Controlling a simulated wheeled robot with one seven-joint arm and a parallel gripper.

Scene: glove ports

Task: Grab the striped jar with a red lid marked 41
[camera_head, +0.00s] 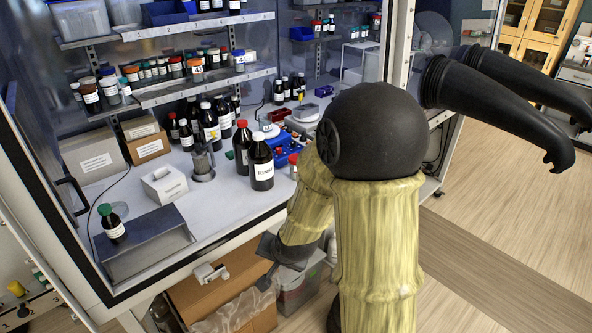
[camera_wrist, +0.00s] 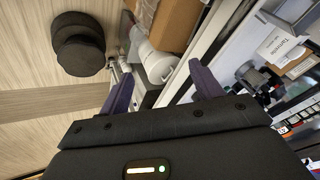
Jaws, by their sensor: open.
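A small red-lidded jar (camera_head: 293,166) stands at the bench's front edge, partly hidden by my arm. A red-lidded jar (camera_head: 175,67) stands in the row on the middle left shelf, and another (camera_head: 317,25) on the upper right shelf; their labels are too small to read. My gripper (camera_head: 268,262) hangs low in front of the bench edge. In the wrist view its two fingers (camera_wrist: 160,92) are spread apart with nothing between them.
The white bench (camera_head: 225,205) holds large dark bottles (camera_head: 261,165), a white box (camera_head: 165,185) and a grey tray (camera_head: 145,243). A cardboard box (camera_head: 225,285) stands below. Black gloves (camera_head: 505,105) stick out at right. Open wooden floor (camera_head: 500,220) lies right.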

